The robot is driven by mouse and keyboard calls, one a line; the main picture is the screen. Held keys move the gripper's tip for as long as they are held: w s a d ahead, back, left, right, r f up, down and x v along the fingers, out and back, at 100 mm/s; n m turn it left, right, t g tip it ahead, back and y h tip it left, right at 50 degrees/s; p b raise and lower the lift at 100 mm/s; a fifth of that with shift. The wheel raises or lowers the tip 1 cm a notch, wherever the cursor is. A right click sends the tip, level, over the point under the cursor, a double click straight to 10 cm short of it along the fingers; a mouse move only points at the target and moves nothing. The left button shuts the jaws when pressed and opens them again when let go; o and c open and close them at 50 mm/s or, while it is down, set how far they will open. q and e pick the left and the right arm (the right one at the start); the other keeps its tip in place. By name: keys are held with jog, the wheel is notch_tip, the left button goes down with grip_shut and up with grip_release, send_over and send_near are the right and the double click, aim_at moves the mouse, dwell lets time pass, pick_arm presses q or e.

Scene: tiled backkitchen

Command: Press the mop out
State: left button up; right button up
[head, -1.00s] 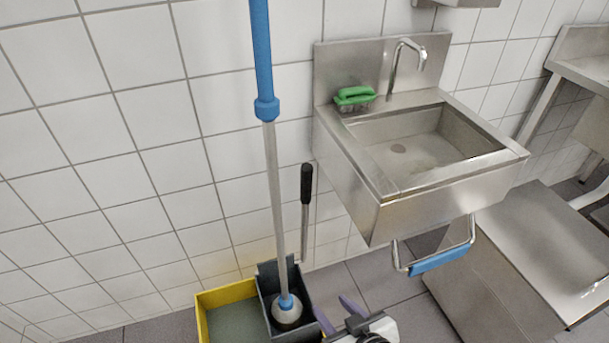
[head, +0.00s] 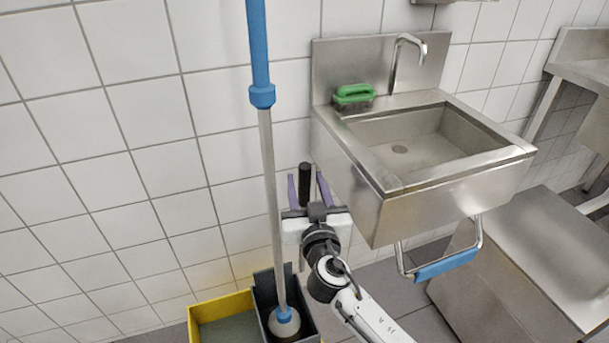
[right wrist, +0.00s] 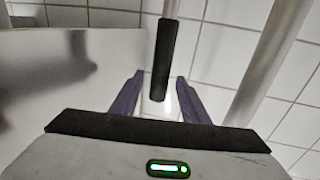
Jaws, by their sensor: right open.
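The mop (head: 268,160) stands upright with a blue upper handle and a grey lower pole. Its head (head: 284,322) sits in the dark grey wringer (head: 263,290) on the yellow bucket (head: 221,305). The wringer's lever has a black grip (head: 305,183), upright in front of the tiled wall. My right gripper (head: 308,182) is open, its two purple fingers on either side of the black grip. In the right wrist view the black grip (right wrist: 163,62) stands between the spread fingers (right wrist: 158,90), with visible gaps at both sides. My left gripper is not in view.
A steel cabinet (head: 530,250) stands at the right.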

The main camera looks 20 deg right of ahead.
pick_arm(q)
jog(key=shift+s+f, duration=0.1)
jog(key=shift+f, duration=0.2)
pick_arm(e)
jog(key=shift+w+d, duration=0.15)
jog(key=shift+w, duration=0.55)
jog(key=shift+w+d, duration=0.1)
jog(key=shift+w, duration=0.55)
